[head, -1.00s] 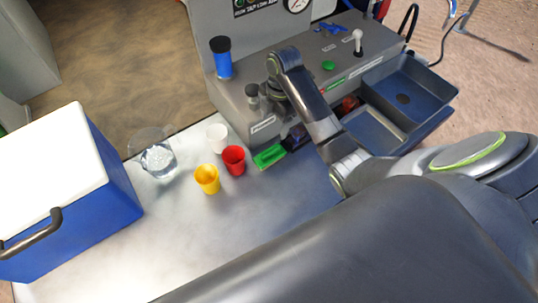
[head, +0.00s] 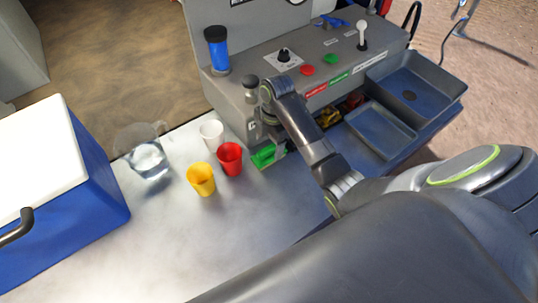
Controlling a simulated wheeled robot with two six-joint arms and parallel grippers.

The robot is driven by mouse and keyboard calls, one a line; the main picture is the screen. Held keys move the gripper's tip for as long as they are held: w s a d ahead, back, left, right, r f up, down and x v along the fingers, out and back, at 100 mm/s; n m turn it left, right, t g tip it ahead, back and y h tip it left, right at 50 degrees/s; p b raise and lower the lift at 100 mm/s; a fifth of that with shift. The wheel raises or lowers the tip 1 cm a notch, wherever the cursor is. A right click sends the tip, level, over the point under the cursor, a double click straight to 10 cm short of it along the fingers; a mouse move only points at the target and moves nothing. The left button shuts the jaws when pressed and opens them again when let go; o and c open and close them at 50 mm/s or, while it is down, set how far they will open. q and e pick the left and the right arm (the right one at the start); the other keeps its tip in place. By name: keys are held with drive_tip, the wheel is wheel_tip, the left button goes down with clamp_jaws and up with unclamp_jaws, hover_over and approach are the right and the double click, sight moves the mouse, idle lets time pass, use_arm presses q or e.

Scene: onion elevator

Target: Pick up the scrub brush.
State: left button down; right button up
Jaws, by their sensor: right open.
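A green block-like thing (head: 264,157), which looks like the scrub brush, lies on the white tabletop at the foot of the grey machine, right of the red cup. My right arm reaches in from the right and bends down over it. My right gripper (head: 274,143) is open, low beside the green thing and partly hidden by my own arm. I cannot tell whether the fingers touch it or stand around it. My left gripper is not in view.
A red cup (head: 230,158), a yellow cup (head: 201,179) and a white cup (head: 212,132) stand close on the left. A clear pitcher (head: 148,160) and a blue cooler (head: 75,235) are farther left. The grey machine (head: 240,100) and a dark tray (head: 415,88) bound the back. The front tabletop is clear.

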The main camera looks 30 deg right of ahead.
sight(269, 147)
drive_tip(key=shift+s+a+f+p, duration=0.1)
drive_tip(key=shift+f+p, duration=0.2)
drive_tip(key=shift+f, duration=0.85)
drive_tip(key=shift+s+a+f+p, duration=0.1)
drive_tip(key=shift+f+p, duration=0.15)
drive_tip(key=shift+f, duration=0.85)
drive_tip(key=c, duration=1.1)
